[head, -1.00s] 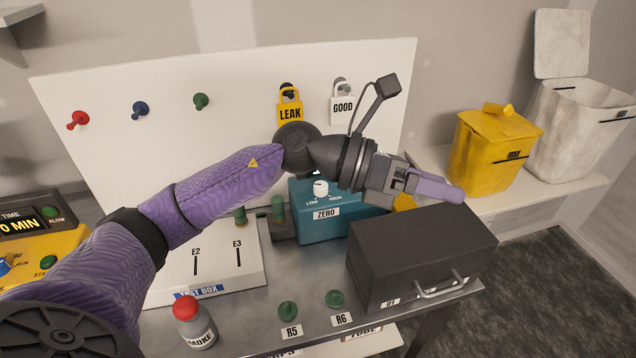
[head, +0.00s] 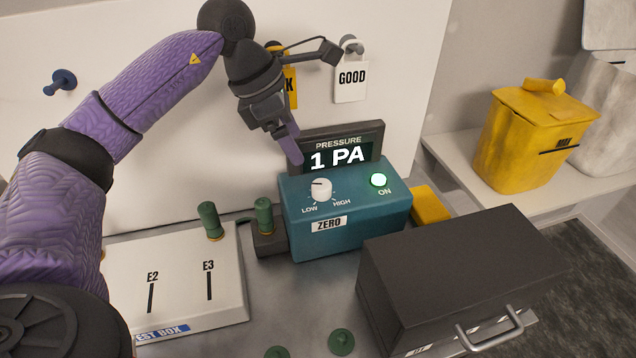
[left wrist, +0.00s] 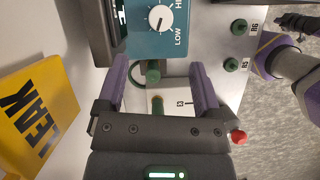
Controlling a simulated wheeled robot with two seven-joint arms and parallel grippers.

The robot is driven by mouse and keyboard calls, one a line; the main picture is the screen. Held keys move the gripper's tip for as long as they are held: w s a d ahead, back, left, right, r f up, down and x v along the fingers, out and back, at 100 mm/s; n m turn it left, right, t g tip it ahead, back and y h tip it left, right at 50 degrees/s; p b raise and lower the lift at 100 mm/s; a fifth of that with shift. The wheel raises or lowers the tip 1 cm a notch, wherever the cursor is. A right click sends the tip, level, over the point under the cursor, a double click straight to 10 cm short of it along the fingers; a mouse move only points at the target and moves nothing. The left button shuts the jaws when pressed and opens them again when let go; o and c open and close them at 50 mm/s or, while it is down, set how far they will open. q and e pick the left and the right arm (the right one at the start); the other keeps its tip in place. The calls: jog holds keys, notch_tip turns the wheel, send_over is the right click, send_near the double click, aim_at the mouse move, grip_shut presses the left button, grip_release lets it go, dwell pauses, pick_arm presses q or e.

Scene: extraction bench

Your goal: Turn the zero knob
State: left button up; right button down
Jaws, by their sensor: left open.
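The zero knob (head: 321,189) is a white dial on the sloped front of the teal box (head: 350,225), above the ZERO label. It also shows in the left wrist view (left wrist: 160,18), with LOW and HIGH marks beside it.
A dark case (head: 450,260) with a metal handle stands right of the teal box. The white test box (head: 190,280) with green plugs stands to the left. GOOD (head: 351,78) and LEAK (left wrist: 35,115) tags hang on the back board. A yellow bin (head: 535,135) stands at right.

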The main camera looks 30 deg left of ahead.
aim_at(319, 184)
pick_arm(q)
jog(key=b+x, duration=0.1)
jog(key=x, duration=0.9)
jog(key=shift+b, duration=0.35)
